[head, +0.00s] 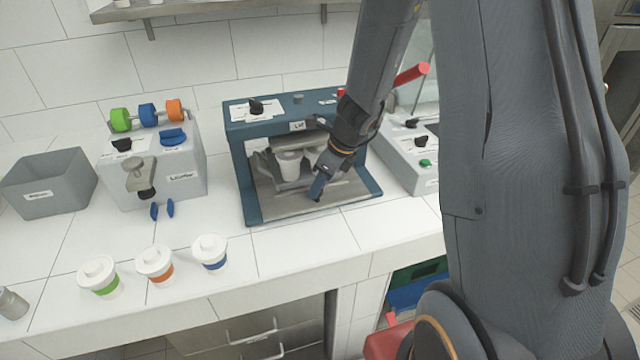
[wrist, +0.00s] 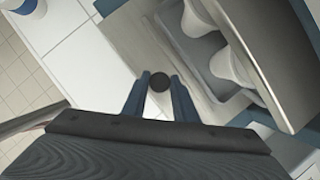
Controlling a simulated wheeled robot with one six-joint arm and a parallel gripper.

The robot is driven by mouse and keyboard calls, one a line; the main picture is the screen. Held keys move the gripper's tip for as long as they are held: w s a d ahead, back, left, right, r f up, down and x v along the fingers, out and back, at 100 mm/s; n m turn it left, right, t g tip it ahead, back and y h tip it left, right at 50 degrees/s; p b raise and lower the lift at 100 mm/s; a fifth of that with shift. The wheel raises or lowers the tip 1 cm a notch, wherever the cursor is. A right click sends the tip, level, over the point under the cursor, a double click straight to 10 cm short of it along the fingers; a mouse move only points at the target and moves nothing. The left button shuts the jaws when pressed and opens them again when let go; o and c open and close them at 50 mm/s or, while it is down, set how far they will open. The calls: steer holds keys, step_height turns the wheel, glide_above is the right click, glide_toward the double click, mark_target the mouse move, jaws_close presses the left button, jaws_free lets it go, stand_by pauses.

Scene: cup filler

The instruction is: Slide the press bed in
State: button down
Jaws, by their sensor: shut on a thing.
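The press (head: 240,165) is a blue-framed machine in the middle of the counter. Its grey metal press bed (head: 315,200) lies at the bottom of the frame, and a white cup (head: 289,166) stands inside. In the wrist view the bed (wrist: 150,48) shows with white cups (wrist: 232,66) in a grey holder. My gripper (head: 318,190) is low at the front of the bed. In the wrist view my gripper (wrist: 159,85) has its blue fingers shut on a dark round knob (wrist: 159,82). How far the bed is in is hard to tell.
A grey lidding machine (head: 185,165) with coloured rolls and a grey bin (head: 48,185) stand to the left. Several lidded cups, one with an orange band (head: 154,264), stand near the front edge. A grey control box (head: 405,150) is to the right. The counter before the press is clear.

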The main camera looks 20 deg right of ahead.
steer(key=c, duration=1.6)
jaws_free()
steer(key=shift+w+r, duration=0.1)
steer(key=shift+w, duration=0.2)
steer(key=shift+o, duration=0.8)
steer(key=shift+d, duration=0.1)
steer(key=shift+s, duration=0.1)
steer(key=v, duration=0.7)
steer(key=shift+r, duration=0.35)
steer(key=shift+s+d, duration=0.1)
steer(key=shift+s, duration=0.05)
